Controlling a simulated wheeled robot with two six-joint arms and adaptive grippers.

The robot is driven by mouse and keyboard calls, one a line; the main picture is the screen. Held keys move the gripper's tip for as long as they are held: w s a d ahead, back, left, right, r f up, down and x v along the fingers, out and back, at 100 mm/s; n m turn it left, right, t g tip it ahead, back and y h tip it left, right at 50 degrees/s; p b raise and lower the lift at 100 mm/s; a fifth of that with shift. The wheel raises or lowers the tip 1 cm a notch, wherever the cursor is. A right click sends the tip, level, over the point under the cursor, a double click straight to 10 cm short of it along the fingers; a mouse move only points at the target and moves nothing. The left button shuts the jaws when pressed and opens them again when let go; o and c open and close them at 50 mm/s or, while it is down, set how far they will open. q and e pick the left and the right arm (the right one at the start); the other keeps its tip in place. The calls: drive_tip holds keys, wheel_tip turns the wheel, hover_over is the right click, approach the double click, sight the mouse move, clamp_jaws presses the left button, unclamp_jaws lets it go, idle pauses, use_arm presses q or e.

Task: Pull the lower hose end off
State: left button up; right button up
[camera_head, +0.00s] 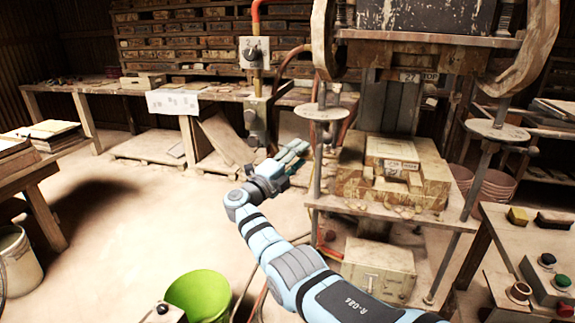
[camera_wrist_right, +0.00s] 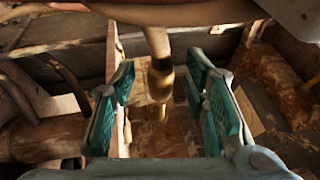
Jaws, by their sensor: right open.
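My right gripper (camera_head: 291,157) reaches toward the press from the front, fingers pointing up and right. In the right wrist view the gripper (camera_wrist_right: 160,100) is open, with teal pads on both sides. A hose end with a brass fitting (camera_wrist_right: 160,82) hangs between the two pads in that picture. I see gaps on both sides of it, so no pad clearly touches it. A pale hose (camera_wrist_right: 190,13) crosses above. In the head view the hose end is too small or hidden to make out. My left gripper is not in view.
The press table (camera_head: 335,204) with a stained mould block (camera_head: 425,185) stands right of my gripper. A pipe post with a valve box (camera_head: 254,53) rises just behind it. A green bucket (camera_head: 198,292) stands on the floor below. Open floor lies to the left.

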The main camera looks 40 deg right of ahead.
drive_tip(key=v, duration=1)
drive_tip(key=shift+a, duration=0.2)
drive_tip(key=shift+f, duration=0.1)
